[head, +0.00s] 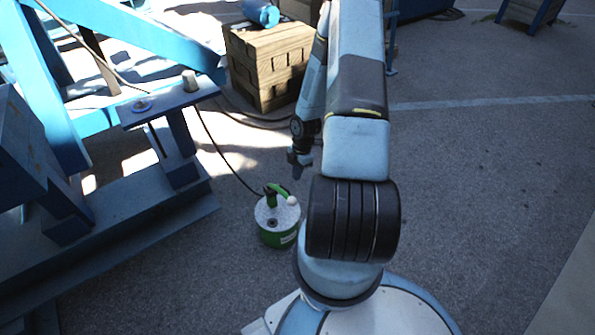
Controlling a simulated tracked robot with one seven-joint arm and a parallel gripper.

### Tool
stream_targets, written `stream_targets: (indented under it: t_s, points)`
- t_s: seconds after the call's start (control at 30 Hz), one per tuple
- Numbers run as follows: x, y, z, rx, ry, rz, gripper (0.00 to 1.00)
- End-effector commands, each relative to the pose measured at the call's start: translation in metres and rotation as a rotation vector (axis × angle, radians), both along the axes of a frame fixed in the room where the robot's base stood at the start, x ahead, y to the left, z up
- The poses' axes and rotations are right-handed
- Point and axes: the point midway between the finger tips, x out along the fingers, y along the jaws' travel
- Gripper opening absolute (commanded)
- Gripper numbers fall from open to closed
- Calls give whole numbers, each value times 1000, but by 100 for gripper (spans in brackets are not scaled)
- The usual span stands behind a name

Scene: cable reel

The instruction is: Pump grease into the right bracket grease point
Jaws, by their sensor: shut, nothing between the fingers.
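A green grease pump (277,221) with a pale round top stands on the asphalt left of my arm. A green and dark handle with a white knob rises from its top. A dark hose runs from it up and left to a small blue stand. On that stand's plate (168,100) are a grey cylindrical piece (189,81) and a small round white fitting (142,105). I cannot tell which is the right bracket grease point. My gripper (300,170) is small in view, shut and empty, pointing down in the air above and slightly right of the pump.
Blue steel framework (100,215) fills the left side. A stack of wooden blocks (268,62) with a blue cylinder (261,13) on top stands behind my gripper. Dark cables lie on the ground near the blocks. Open asphalt (480,180) lies to the right.

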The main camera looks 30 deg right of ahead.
Motion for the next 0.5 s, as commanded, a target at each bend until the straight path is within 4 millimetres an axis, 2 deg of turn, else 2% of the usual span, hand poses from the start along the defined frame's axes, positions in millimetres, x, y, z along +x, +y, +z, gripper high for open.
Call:
stream_targets:
  t_s: [0.1,0.5]
  points:
    - [-1,5,-21,1,2,0,0]
    - [-5,16,-79,0,1,1,0]
